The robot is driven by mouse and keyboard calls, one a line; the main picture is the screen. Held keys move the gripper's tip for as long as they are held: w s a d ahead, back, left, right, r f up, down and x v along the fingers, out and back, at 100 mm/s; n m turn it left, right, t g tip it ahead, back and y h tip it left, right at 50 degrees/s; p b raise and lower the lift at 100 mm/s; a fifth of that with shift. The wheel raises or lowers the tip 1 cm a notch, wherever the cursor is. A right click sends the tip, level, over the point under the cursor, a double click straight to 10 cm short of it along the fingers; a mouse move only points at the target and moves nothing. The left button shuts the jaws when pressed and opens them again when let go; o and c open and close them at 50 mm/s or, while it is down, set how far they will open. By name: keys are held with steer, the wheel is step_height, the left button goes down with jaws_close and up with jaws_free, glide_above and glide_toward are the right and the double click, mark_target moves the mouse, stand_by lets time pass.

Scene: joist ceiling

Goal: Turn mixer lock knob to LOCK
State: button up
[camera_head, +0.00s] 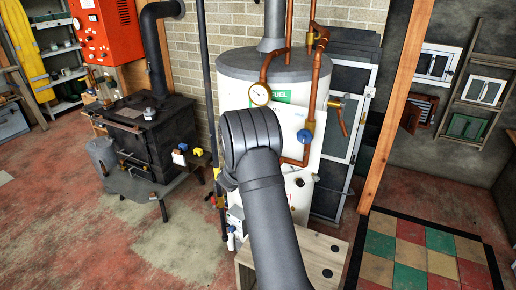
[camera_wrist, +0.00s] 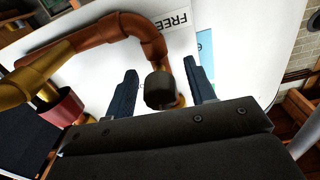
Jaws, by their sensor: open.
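In the wrist view a dark, short knob (camera_wrist: 159,91) sits on the white surface (camera_wrist: 95,75), at the end of a bent copper pipe. It looks like the mixer lock knob, but its pointer does not show. My gripper (camera_wrist: 160,67) is open, with one dark blue finger on each side of the knob and visible gaps between. A label reading "FREE" (camera_wrist: 176,20) is above the knob; I see no LOCK mark. In the head view the white tank (camera_head: 236,83) stands behind my arm, which hides my gripper and the knob.
A brass fitting (camera_wrist: 22,85) and a red part (camera_wrist: 60,108) lie left of my gripper in the wrist view. In the head view copper pipes (camera_head: 318,85), a gauge (camera_head: 260,94) and a blue valve (camera_head: 305,136) crowd the tank. A black stove (camera_head: 150,130) stands left.

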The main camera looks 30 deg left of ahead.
steer(key=c, duration=1)
steer(key=shift+o, duration=0.2)
steer(key=shift+m, duration=1.5)
steer(key=o, duration=1)
steer(key=shift+c, duration=0.2)
steer(key=s, duration=1.7)
steer(key=shift+s, duration=0.2)
